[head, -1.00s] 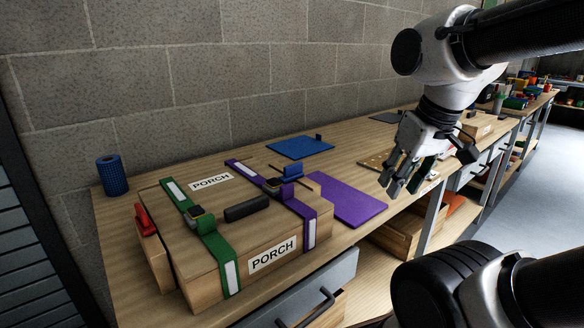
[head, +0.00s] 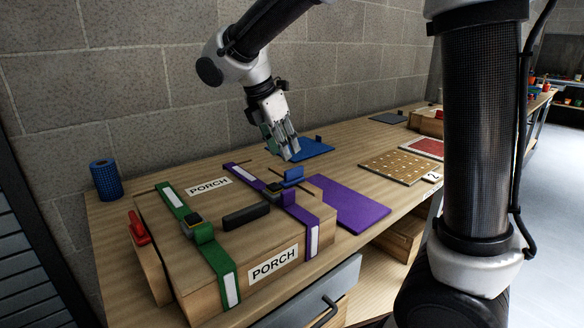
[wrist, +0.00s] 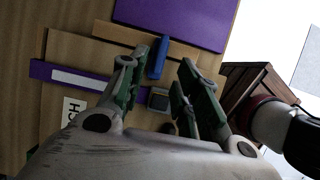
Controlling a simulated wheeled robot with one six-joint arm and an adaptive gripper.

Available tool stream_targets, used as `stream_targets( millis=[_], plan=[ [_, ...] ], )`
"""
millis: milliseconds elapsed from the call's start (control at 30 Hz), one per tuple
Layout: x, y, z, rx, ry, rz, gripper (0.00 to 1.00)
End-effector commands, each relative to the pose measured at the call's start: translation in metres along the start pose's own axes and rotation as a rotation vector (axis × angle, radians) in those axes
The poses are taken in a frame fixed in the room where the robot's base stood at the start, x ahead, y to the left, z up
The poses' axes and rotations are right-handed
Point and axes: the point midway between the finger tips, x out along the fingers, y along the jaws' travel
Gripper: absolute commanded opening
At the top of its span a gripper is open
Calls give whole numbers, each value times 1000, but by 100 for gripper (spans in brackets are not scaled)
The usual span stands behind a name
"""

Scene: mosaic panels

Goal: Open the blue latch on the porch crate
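The wooden porch crate (head: 262,247) stands on the bench with its lid closed, crossed by a green strap (head: 217,259) and a purple strap (head: 299,215), each with a dark buckle. The blue latch (head: 291,177) is on the crate's right side, beside the purple strap's buckle. It also shows in the wrist view (wrist: 157,57), between my fingers in the picture. A red latch (head: 138,230) is on the left side. My gripper (head: 289,152) is open and empty, pointing down above the bench, apart from the latch.
A purple mat (head: 345,203) lies right of the crate and a blue mat (head: 312,148) behind it. A blue cylinder (head: 106,180) stands at the back left by the block wall. A perforated wooden board (head: 398,167) lies farther right. A black handle (head: 246,215) rises from the lid.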

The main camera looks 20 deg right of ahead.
Motion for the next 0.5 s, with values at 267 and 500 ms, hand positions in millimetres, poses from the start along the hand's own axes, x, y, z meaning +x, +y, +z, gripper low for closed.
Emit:
stream_targets(
  millis=[267,500],
  plan=[
    [41,-1,0,-9,0,-4,32],
    [71,-1,0,-8,1,-3,32]
  ],
)
